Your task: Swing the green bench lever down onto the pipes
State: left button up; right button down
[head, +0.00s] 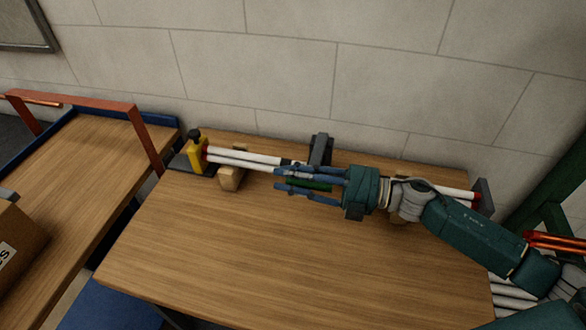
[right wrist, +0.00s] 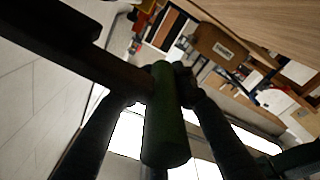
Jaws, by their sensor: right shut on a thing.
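The green lever handle (head: 312,185) shows between the fingers of my right gripper (head: 283,181) in the head view, largely covered by them. In the right wrist view the handle is a green cylinder (right wrist: 167,130), with my right gripper (right wrist: 158,88) shut around it. The handle joins a dark lever bar (right wrist: 105,65). The dark grey upper part of the lever (head: 321,148) shows behind the pipes. The white pipes (head: 248,158) lie along the back of the bench. Whether the lever touches them is hidden. My left gripper is not in view.
The wooden bench top (head: 240,250) is clear in front. A blue-edged table with a red frame (head: 75,99) stands left.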

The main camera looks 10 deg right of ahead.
jog(key=shift+w+d+f, duration=0.15)
jog(key=shift+w+f, duration=0.1)
jog(key=c, duration=1.6)
grip_release()
jog(key=shift+o, duration=0.2)
jog(key=shift+w, duration=0.15)
jog(key=v, duration=0.7)
jog(key=shift+d, duration=0.2)
jog(key=shift+s+d, duration=0.1)
jog(key=shift+s, duration=0.15)
